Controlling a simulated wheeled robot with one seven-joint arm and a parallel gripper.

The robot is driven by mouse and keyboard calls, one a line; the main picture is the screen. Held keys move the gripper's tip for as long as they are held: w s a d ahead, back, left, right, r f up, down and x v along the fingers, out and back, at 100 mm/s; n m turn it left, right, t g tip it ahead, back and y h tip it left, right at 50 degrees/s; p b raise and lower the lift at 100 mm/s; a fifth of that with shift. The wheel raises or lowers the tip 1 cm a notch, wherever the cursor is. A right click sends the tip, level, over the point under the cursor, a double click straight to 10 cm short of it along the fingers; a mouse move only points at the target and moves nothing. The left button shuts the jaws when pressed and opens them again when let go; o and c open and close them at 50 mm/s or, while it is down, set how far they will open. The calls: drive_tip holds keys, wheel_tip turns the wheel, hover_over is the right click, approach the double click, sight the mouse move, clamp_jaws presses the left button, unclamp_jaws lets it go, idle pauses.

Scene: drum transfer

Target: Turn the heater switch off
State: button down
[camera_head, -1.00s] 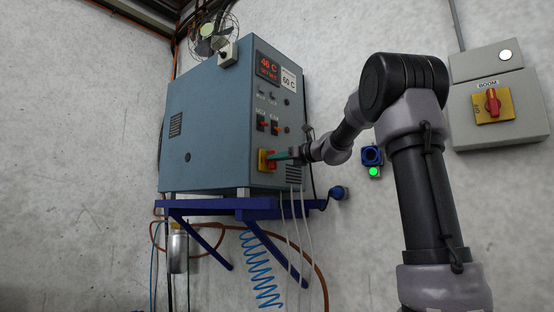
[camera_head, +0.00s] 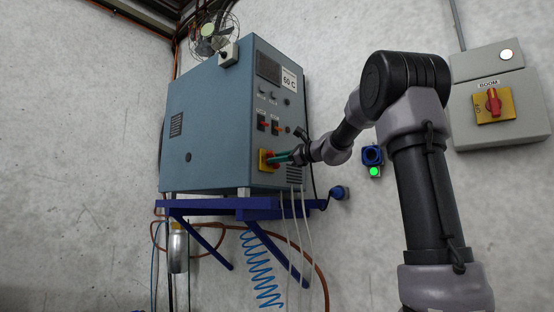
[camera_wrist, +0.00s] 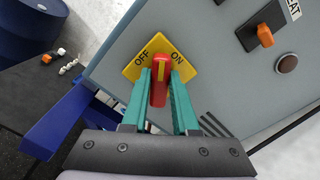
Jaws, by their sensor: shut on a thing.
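The heater is a blue-grey cabinet (camera_head: 205,130) on a blue wall bracket. Its red rotary switch handle on a yellow plate (camera_head: 265,161) sits low on the front panel. In the wrist view the red handle (camera_wrist: 160,82) stands between the OFF and ON labels of the yellow plate (camera_wrist: 135,68). My gripper (camera_wrist: 160,92) has its two teal fingers around the red handle, one on each side, shut on it. In the head view my gripper (camera_head: 281,158) reaches the switch from the right. The display (camera_head: 268,67) on the heater is dark.
An orange switch (camera_wrist: 265,36) and a dark round button (camera_wrist: 287,64) are on the panel near my gripper. A BOOM switch box (camera_head: 497,100) hangs on the right wall. A blue drum (camera_wrist: 32,28) shows at the wrist view's upper left.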

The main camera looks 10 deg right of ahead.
drive_tip(key=shift+f+n, duration=0.2)
drive_tip(key=shift+n, duration=2.3)
drive_tip(key=shift+f+n, duration=0.15)
drive_tip(key=shift+n, duration=2.35)
drive_tip(key=c, duration=0.7)
unclamp_jaws()
drive_tip(key=shift+s, duration=0.15)
drive_tip(key=v, duration=1)
drive_tip(key=shift+s+d, duration=0.2)
drive_tip(key=shift+s, duration=0.05)
